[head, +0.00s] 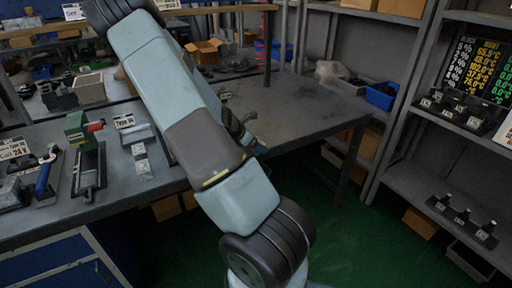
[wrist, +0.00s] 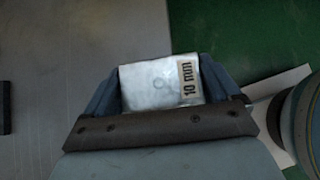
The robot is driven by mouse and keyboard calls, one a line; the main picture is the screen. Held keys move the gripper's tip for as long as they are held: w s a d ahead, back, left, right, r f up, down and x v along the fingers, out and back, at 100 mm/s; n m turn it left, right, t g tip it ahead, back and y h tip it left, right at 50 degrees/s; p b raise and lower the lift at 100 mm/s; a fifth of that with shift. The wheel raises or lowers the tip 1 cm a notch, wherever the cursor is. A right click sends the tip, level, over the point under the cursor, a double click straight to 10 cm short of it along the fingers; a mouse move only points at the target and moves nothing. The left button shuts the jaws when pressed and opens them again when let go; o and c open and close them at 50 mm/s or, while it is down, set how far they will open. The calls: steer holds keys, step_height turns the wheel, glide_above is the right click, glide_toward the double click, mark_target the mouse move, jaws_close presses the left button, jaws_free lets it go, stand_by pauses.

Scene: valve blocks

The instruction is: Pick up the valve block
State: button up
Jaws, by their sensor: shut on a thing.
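A pale silver-grey block (wrist: 150,84) with a "10 mm" label fills the space between the fingers in the wrist view; I take it as the valve block. My gripper (wrist: 161,80) is shut on it, with one dark blue finger on each side. Behind them lie the grey bench top on the left and green floor on the right, so the block is near or over the bench edge. I cannot tell its height. In the head view my arm hides most of the gripper, and I cannot make out the held block there.
On the bench (head: 290,112) at left stand a green vise (head: 83,150), a blue-handled clamp (head: 45,172) and a small metal block (head: 141,160). A right-hand shelf (head: 440,190) holds several small labelled dark fittings. The bench's right half is mostly clear.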

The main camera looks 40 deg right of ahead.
steer(key=c, duration=0.5)
steer(key=shift+o, duration=0.2)
steer(key=shift+r, duration=0.1)
